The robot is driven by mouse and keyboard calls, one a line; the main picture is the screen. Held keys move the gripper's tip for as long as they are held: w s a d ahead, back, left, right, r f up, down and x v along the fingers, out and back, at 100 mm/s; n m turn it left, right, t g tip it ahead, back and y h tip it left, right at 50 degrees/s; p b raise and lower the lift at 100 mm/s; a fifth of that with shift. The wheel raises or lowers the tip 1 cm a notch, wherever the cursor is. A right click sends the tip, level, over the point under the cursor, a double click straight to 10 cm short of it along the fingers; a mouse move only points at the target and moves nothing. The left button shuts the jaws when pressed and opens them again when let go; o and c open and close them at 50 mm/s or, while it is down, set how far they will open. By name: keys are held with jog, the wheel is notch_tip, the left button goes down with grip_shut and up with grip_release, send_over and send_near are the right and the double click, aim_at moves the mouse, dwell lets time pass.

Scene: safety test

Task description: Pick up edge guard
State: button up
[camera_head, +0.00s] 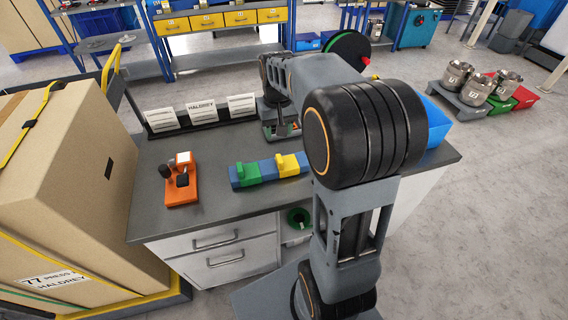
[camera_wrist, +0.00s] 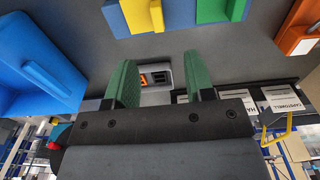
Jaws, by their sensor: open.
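No part is plainly marked as the edge guard. A small grey piece with an orange patch and dark slots (camera_wrist: 157,78) shows between my fingers in the wrist view; I cannot tell if it is the guard. My gripper (camera_wrist: 160,62) has two green fingers, spread apart with nothing clasped. In the head view my gripper (camera_head: 281,130) is low over the back of the grey bench (camera_head: 225,190). A row of blue, green and yellow blocks (camera_head: 268,168) lies on the bench in front of it. An orange fixture with dark knobs (camera_head: 181,187) stands at the left.
White label cards (camera_head: 201,113) stand in a dark rack along the back edge. A blue bin (camera_head: 437,120) is at the bench's right, partly behind my arm. A large strapped carton (camera_head: 60,180) borders the left side. Bare bench lies between the fixture and blocks.

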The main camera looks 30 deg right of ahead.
send_over(280, 159)
notch_tip(280, 159, down, 8)
jog(key=shift+r, duration=0.1)
jog(key=shift+f, duration=3.2)
jog(key=shift+c, duration=0.3)
grip_shut()
